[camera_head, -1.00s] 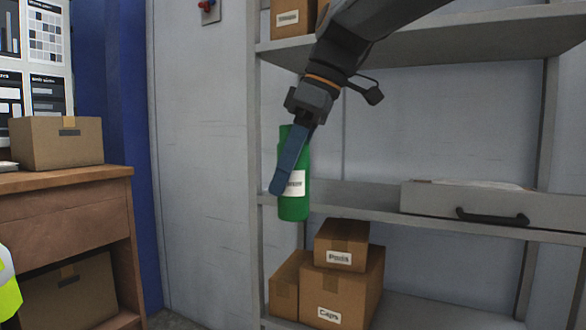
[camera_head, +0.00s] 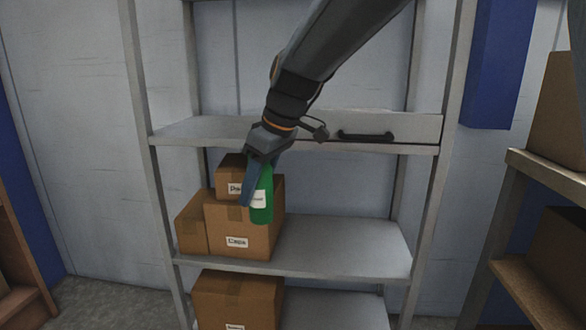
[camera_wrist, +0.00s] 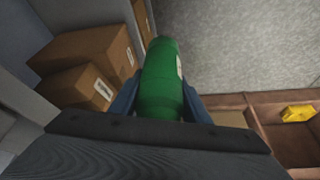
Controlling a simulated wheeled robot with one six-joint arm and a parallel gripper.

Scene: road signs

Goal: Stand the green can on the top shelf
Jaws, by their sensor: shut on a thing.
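The green can (camera_head: 262,196) has a white label and hangs upright in my gripper (camera_head: 250,186), in front of the cartons on the rack. The blue fingers are shut on it; in the wrist view the can (camera_wrist: 161,82) sits between both fingers. In the head view the can is below the shelf that bears the drawer (camera_head: 200,133). The top shelf is out of the head view, above its upper edge.
Cartons (camera_head: 240,228) labelled "Caps" and "Pads" stand on the left of a lower shelf (camera_head: 345,247), whose right part is bare. A grey drawer (camera_head: 415,128) with a black handle sits above. A wooden bench (camera_head: 540,165) stands right.

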